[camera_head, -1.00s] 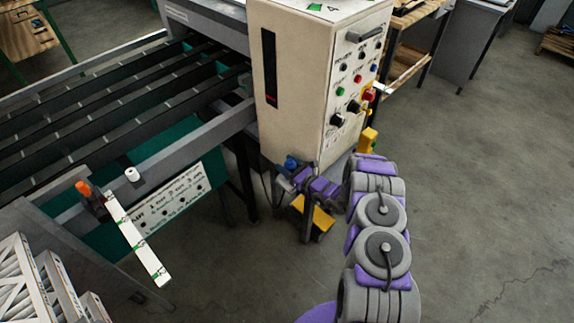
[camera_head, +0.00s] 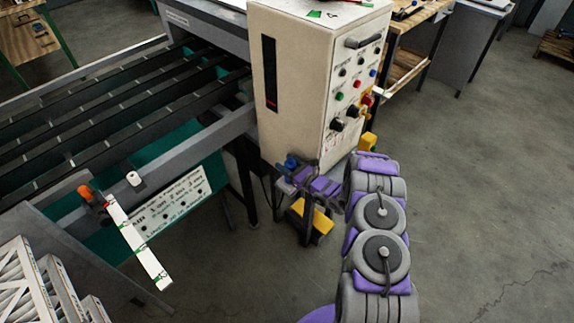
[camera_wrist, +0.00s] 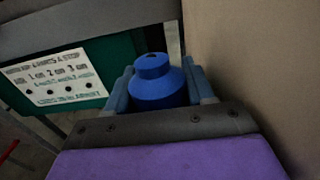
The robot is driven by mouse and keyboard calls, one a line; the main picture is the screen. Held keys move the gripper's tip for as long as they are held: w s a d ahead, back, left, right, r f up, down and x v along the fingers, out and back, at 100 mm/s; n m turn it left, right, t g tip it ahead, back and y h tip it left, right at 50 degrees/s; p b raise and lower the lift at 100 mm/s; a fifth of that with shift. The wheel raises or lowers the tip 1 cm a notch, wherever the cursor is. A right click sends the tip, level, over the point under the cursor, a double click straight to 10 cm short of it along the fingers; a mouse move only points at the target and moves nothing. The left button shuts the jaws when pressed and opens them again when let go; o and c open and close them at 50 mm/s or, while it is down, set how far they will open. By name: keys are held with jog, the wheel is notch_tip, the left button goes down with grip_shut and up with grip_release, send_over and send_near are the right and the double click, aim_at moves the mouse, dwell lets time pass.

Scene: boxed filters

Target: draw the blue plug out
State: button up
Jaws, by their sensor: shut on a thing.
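The blue plug (camera_wrist: 157,84) stands between the two fingers of my gripper (camera_wrist: 160,86) in the wrist view, with a finger against each side. In the head view the blue plug (camera_head: 291,161) shows small at the lower left of the beige control cabinet (camera_head: 305,90). My gripper (camera_head: 287,172) is shut on it there, reaching in from the right. The plug's lower part is hidden by the gripper, so I cannot tell whether it still sits in a socket.
The conveyor (camera_head: 120,110) with dark slats lies left of the cabinet. A white sign panel (camera_head: 165,205) hangs on its side. A yellow-topped pedal (camera_head: 312,216) is on the floor below my gripper. Stacked filters (camera_head: 25,285) stand at lower left. Floor at right is clear.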

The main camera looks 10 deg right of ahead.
jog(key=shift+r, duration=0.3)
jog(key=shift+r, duration=0.35)
jog(key=shift+r+p, duration=0.35)
jog(key=shift+r, duration=0.3)
jog(key=shift+r+p, duration=0.95)
jog(key=shift+r, duration=3.55)
